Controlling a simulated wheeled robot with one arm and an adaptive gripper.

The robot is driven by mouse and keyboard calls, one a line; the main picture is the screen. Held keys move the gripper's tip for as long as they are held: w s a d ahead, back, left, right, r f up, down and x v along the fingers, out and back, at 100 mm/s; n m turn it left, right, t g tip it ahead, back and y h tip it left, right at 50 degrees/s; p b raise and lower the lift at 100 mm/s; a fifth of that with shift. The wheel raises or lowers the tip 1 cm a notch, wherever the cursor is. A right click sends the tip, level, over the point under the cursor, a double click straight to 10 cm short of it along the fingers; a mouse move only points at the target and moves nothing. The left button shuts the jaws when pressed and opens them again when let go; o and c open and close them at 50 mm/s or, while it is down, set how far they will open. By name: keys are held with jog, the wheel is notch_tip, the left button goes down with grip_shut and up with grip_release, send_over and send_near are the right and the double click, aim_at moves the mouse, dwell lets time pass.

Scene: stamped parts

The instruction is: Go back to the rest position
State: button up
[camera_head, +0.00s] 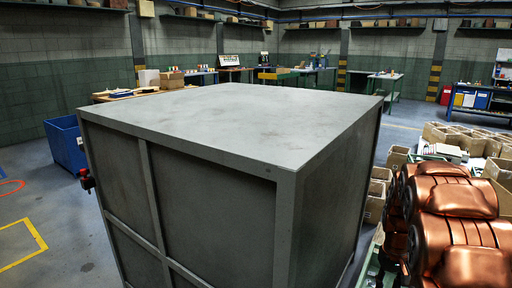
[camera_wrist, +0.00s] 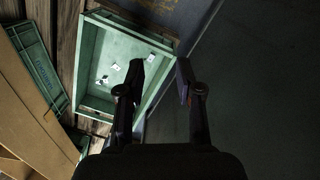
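In the wrist view my gripper (camera_wrist: 160,80) points down with its two black fingers apart and nothing between them. A green crate (camera_wrist: 88,60) lies beyond the fingers, up and to the left. Several small white pieces (camera_wrist: 116,67) lie in it. The left finger covers part of the crate's right side. The right finger is over dark grey floor. My gripper does not show in the head view.
A large grey metal cabinet (camera_head: 230,115) fills the middle of the head view. A blue bin (camera_head: 64,143) stands at its left. Cardboard boxes (camera_head: 475,140) stand at the right. Workbenches (camera_head: 385,78) line the back. Brown cardboard (camera_wrist: 30,125) lies at left in the wrist view.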

jog(key=s+a+r+n+p, duration=0.1)
jog(key=s+a+r+p, duration=0.6)
jog(key=r, duration=0.4)
jog(key=s+a+r+p, duration=0.5)
jog(key=a+r, duration=0.3)
jog(key=r, duration=0.3)
jog(key=s+a+r+p, duration=0.4)
jog(key=s+r+p, duration=0.1)
jog(key=s, duration=0.3)
jog(key=s+a+r+n+p, duration=0.1)
jog(key=s+a+r+p, duration=0.3)
jog(key=s, duration=0.5)
notch_tip(320, 180, up, 3)
jog(key=shift+a+f+n+g+p, duration=0.2)
jog(key=shift+n+g+p, duration=0.15)
jog(key=shift+p, duration=0.65)
jog(key=shift+d, duration=0.1)
